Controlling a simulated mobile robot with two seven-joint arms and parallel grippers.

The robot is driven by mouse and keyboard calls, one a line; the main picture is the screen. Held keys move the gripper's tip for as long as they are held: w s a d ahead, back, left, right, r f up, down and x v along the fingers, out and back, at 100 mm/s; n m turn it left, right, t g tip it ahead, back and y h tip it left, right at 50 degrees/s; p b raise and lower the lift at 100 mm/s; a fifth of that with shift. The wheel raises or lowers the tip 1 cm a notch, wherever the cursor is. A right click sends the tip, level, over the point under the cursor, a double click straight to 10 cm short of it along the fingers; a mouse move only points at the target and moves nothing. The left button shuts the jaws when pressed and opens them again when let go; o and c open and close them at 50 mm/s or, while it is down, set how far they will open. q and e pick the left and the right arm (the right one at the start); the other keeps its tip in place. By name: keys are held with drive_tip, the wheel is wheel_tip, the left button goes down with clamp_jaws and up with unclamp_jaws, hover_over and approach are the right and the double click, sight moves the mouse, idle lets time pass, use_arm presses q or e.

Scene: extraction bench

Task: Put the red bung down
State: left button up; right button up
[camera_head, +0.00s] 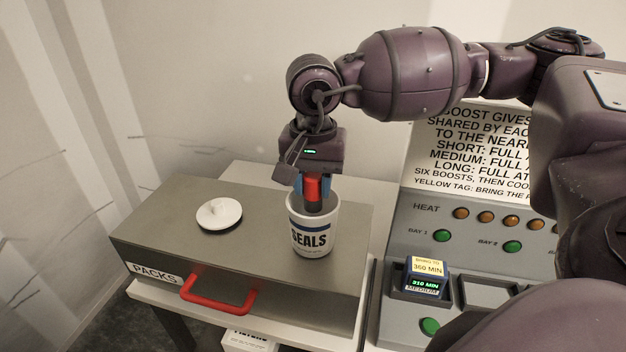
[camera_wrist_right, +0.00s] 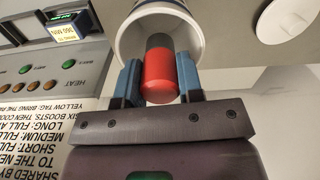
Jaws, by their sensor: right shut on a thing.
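The red bung (camera_head: 312,190) is a red cylinder with a dark grey end. My right gripper (camera_head: 312,186) is shut on it, with a blue finger on each side. The bung points down into the mouth of the white SEALS cup (camera_head: 312,238); its grey end is partly hidden by the cup's rim. In the right wrist view the bung (camera_wrist_right: 160,78) sits between the fingers of my right gripper (camera_wrist_right: 160,82), with the cup (camera_wrist_right: 128,42) around its grey end. I cannot tell whether the bung touches the cup. My left gripper is not in view.
The cup stands on a grey metal PACKS case (camera_head: 170,232) with a red handle (camera_head: 218,294). A white knobbed lid (camera_head: 219,213) lies left of the cup. A control panel (camera_head: 470,238) with buttons and a small timer block (camera_head: 426,275) stands to the right.

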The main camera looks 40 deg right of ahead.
sight(313, 175)
drive_tip(key=o, duration=1.1)
drive_tip(key=shift+r, duration=0.15)
wheel_tip(313, 175, up, 7)
drive_tip(key=p, duration=0.3)
